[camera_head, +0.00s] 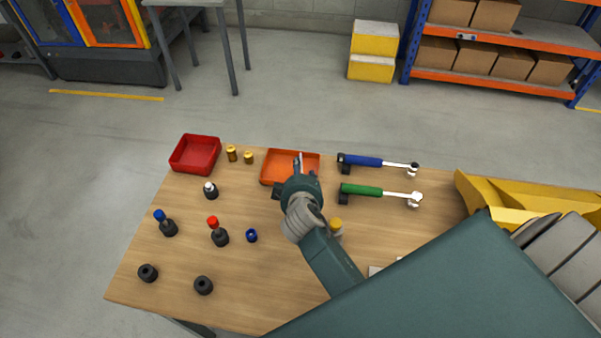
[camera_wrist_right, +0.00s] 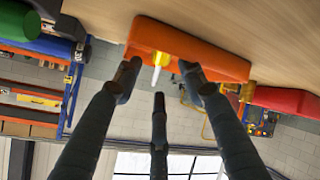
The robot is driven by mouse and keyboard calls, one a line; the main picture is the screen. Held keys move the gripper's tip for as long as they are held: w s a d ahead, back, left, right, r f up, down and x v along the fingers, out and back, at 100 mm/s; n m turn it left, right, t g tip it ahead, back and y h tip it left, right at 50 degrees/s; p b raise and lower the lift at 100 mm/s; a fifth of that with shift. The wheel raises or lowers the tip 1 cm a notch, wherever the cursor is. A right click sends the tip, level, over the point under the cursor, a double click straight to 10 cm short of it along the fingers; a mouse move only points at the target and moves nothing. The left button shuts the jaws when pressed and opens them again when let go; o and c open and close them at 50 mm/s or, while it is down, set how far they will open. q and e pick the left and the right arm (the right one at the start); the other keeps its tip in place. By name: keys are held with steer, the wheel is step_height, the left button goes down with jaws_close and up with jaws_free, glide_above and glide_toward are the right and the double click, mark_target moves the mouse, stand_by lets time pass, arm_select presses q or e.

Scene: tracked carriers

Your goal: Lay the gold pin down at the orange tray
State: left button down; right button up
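The orange tray (camera_head: 278,156) stands at the far side of the wooden table, partly hidden by my right gripper (camera_head: 298,168). In the right wrist view the tray's side (camera_wrist_right: 205,62) lies just beyond my right gripper (camera_wrist_right: 158,75). A gold pin (camera_wrist_right: 161,59) with a pale tip shows between the spread fingers, with gaps on both sides, against the tray. I cannot tell whether it rests on the tray floor. In the head view only a pale sliver shows at the fingertips. Two more gold pieces (camera_head: 232,154) stand between the red and orange trays. My left gripper is out of view.
A red tray (camera_head: 195,154) is at the far left. Blue (camera_head: 365,161) and green (camera_head: 362,190) wrenches lie to the right. Several dark sockets and holders (camera_head: 220,237) stand at the left. A gold-topped piece (camera_head: 336,225) is close to my right wrist. A yellow bin (camera_head: 480,205) is at the right.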

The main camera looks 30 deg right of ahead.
steer(key=shift+v, duration=3.75)
